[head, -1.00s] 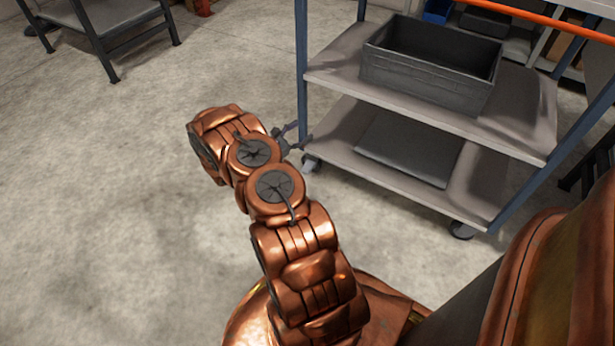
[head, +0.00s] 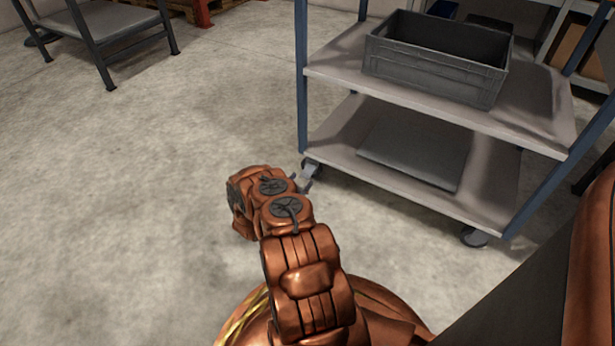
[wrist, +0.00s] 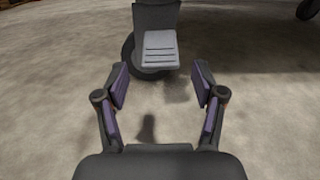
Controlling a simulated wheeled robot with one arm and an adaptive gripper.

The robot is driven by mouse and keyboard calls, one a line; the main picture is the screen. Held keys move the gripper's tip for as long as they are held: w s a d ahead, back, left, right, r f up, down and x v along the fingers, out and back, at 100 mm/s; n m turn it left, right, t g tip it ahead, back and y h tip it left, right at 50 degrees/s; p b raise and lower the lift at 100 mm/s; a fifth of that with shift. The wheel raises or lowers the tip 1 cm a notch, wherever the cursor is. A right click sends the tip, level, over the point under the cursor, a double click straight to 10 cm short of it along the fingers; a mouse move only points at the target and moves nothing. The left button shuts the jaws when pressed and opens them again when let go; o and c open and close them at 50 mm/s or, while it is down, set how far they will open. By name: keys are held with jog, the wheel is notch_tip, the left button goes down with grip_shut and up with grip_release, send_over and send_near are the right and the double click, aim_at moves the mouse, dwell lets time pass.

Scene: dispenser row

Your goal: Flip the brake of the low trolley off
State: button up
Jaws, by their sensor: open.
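The low trolley (head: 330,150) has blue posts and two grey shelves, and stands at the right in the head view. Its near-left caster (head: 313,165) is just beyond my gripper. In the wrist view a grey ribbed brake pedal (wrist: 159,47) sticks out in front of the dark caster wheel (wrist: 155,72). My gripper (wrist: 160,88) is open and empty, with the pedal ahead of and above the gap between its fingers, apart from them. In the head view my arm mostly hides the gripper (head: 300,181).
A grey crate (head: 437,72) stands on the trolley's upper shelf, and a flat grey panel (head: 412,155) lies on the lower one. Another caster (head: 474,237) is at the near right. A dark-legged table (head: 115,25) stands at the back left. The floor on the left is clear.

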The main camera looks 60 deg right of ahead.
aim_at(308, 173)
jog(key=shift+d+b, duration=0.95)
jog(key=shift+d, duration=1.65)
